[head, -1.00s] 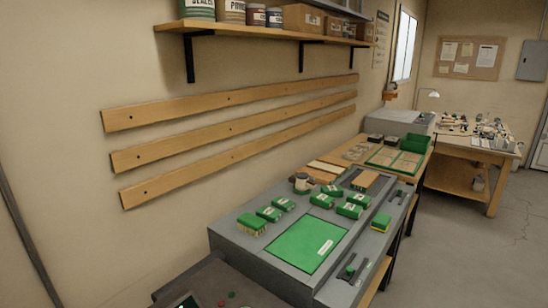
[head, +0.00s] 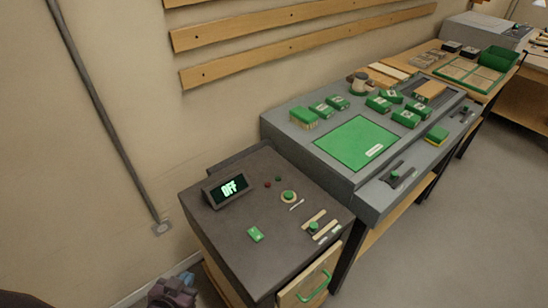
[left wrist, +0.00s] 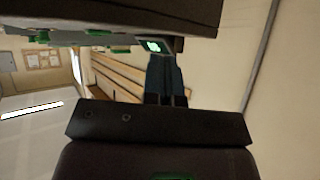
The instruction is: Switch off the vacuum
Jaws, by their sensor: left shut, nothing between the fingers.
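A dark grey console (head: 222,228) stands in the lower middle of the head view. Its display (head: 230,188) is lit and reads OFF; the glow also shows in the left wrist view (left wrist: 153,46). On its top are a green rocker (head: 255,234), a green button in a pale ring (head: 288,197) and a green-knobbed slider (head: 313,228). I cannot read which control is the vacuum's. My left gripper (head: 186,277) is left of the console, low at the bottom edge, apart from the controls. In the wrist view its fingers (left wrist: 165,78) are shut and empty. My right gripper is not in view.
A wooden drawer front with a green handle (head: 316,286) is at the console's front. A grey bench (head: 285,122) with green blocks and a green mat (head: 357,142) adjoins behind. A wall conduit (head: 95,100) runs down at left. Floor at right is clear.

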